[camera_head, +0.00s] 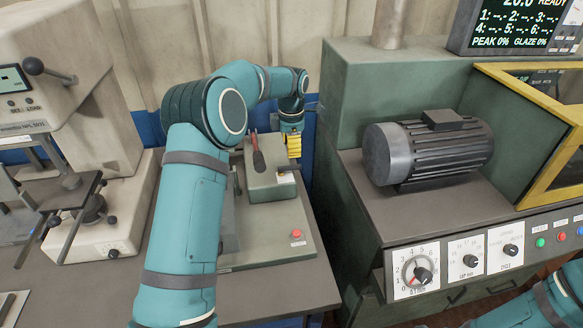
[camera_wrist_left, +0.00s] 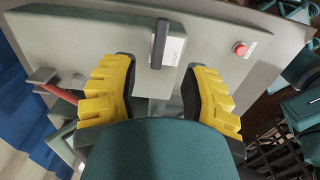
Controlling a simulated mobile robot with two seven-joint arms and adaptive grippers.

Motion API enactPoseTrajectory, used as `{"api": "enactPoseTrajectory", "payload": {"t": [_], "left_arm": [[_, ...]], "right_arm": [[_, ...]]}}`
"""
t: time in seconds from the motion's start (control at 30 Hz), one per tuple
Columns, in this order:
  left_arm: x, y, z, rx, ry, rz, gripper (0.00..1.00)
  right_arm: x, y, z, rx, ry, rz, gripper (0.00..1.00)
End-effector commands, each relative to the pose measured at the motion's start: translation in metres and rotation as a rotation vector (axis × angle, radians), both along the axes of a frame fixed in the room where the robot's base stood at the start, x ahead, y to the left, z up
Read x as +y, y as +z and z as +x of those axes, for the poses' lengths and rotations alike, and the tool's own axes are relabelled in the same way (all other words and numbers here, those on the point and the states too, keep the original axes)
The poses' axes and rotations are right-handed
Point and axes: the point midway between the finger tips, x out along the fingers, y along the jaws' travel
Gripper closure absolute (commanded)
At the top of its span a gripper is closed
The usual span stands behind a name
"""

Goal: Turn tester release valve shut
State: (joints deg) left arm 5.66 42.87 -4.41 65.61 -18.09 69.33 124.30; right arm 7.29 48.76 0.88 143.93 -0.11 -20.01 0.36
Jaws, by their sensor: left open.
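The tester (camera_head: 270,240) is a grey-green unit with a flat base and a raised block, left of the large green machine. In the left wrist view, a black bar-shaped handle (camera_wrist_left: 160,43), likely the release valve, stands on the tester's panel (camera_wrist_left: 100,35) beside a small white label (camera_wrist_left: 173,51). My left gripper (camera_head: 293,146) is above the back right of the tester's block. Its yellow fingers (camera_wrist_left: 160,68) are open and empty, with the handle beyond the gap between the tips. My right gripper is out of view.
A red-gripped lever (camera_head: 258,160) rises from the tester, near my left arm. A red button (camera_head: 297,234) sits on its base. The green machine (camera_head: 345,120) with a grey motor (camera_head: 430,150) stands close on the right. A beige press (camera_head: 75,130) stands left.

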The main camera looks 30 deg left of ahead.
Motion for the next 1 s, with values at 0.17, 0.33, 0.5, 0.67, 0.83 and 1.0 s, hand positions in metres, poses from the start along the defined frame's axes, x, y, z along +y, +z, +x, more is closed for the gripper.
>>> {"api": "enactPoseTrajectory", "payload": {"t": [0.17,0.33,0.5,0.67,0.83,1.0], "left_arm": [[0.0,-0.037,0.0,0.002,0.0,0.0,0.54],[-0.001,-0.06,0.0,0.002,-0.001,-0.001,0.54],[0.0,-0.071,0.0,-0.001,0.0,0.001,0.54],[0.0,-0.073,0.0,-0.001,0.0,0.001,0.54],[0.0,-0.073,0.0,0.0,-0.001,0.0,0.51],[0.0,-0.073,0.0,0.0,-0.001,0.0,1.0]], "right_arm": [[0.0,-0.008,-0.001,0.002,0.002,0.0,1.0],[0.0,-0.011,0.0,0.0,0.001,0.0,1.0],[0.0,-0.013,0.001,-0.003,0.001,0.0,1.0],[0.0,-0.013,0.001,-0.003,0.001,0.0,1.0],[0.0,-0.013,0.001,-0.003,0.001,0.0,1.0],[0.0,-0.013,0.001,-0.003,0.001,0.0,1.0]]}}
